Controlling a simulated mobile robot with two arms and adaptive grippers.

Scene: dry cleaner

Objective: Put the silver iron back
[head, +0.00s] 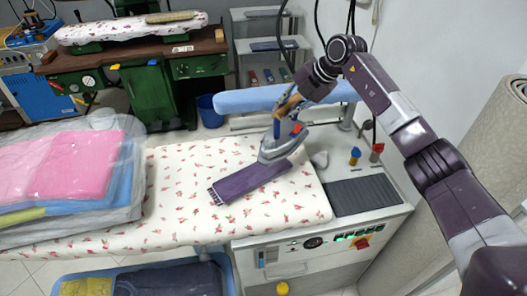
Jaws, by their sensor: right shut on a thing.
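The silver iron (284,147) with blue and red parts is on the right part of the flowered ironing board (185,215). It is at the upper end of a folded purple cloth (250,182); I cannot tell whether it touches the cloth. My right gripper (282,114) comes down from above and is shut on the iron near its top; its fingers are partly hidden. A dark ribbed pad (362,196) lies on the machine top to the right of the board. My left gripper is not in view.
Bagged folded laundry (75,175) covers the board's left end. A blue padded arm (240,101) is behind the iron. Blue (355,156) and red-topped (376,152) bottles stand behind the ribbed pad. The pad's surface is clear.

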